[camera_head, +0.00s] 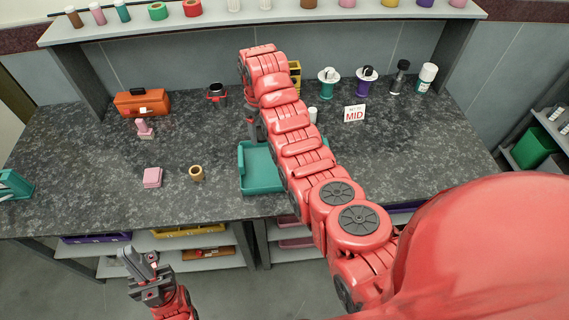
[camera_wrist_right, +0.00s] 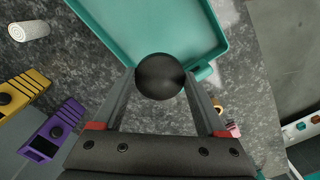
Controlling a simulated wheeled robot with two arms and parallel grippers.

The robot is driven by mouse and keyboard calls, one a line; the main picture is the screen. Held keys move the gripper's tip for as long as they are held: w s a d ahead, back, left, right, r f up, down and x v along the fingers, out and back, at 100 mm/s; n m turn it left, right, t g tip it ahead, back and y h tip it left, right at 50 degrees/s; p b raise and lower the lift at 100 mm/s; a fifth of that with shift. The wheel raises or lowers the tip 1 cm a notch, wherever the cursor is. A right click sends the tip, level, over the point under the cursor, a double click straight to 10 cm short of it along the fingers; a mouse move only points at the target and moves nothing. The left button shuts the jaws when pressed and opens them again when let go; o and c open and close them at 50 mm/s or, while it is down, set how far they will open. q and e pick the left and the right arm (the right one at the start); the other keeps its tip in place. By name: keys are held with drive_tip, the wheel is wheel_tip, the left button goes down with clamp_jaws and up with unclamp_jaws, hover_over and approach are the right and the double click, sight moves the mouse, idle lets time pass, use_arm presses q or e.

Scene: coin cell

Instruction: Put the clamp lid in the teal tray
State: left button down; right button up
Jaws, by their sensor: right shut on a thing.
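The teal tray (camera_head: 262,188) lies on the dark counter, partly hidden behind my right arm. It also shows at the top of the right wrist view (camera_wrist_right: 213,38), and its visible floor is bare. My right gripper (camera_wrist_right: 160,85) is shut on a dark round knob-like thing (camera_wrist_right: 160,76), which I take to be the clamp lid. It appears over the tray's near-edge area in the wrist view; its height cannot be judged. In the head view the right gripper (camera_head: 254,128) is just behind the tray. My left gripper (camera_head: 142,264) is low, in front of the counter, with nothing visible in it.
A pink block (camera_head: 152,178) and a tan ring (camera_head: 197,173) lie left of the tray. A white cylinder (camera_head: 313,114) and MID sign (camera_head: 354,114) stand right.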

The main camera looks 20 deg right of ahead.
wheel_tip(320, 180, down, 4)
drive_tip(key=s+d+n, duration=0.1)
drive_tip(key=s+n, duration=0.1)
drive_tip(key=p, duration=0.3)
hover_over(270, 168)
wheel_tip(270, 168, down, 5)
drive_tip(key=shift+s+f, duration=0.1)
drive_tip(key=shift+f, duration=2.35)
